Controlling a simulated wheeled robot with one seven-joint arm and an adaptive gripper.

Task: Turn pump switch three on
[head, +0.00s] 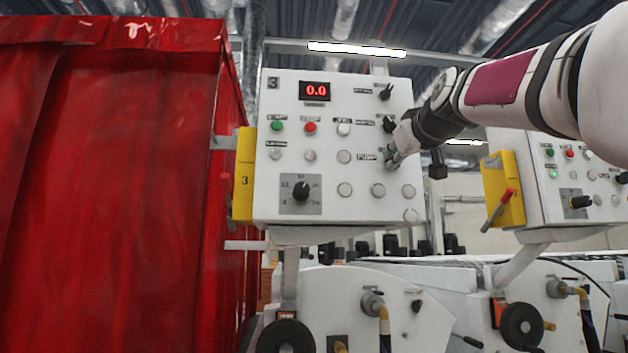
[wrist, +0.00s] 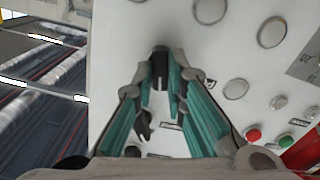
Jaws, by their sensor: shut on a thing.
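The control panel (head: 330,105) marked 3 stands in the middle of the head view. A row of black rotary switches runs down its right side. My gripper (head: 393,158) is at the lowest one, beside the label PUMP, and hides that switch in the head view. In the wrist view my gripper's fingertips (wrist: 161,88) are shut on the black pump switch (wrist: 160,66). The exact angle of its handle is hard to tell. Two other black switches show in the wrist view, one (wrist: 143,126) between the fingers and one below it.
The upper switch (head: 385,92) and middle switch (head: 389,125) are close above my gripper. A red display (head: 315,90) reads 0.0. A red curtain (head: 110,180) fills the left. A second panel (head: 580,165) stands at the right. Round buttons lie below the gripper.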

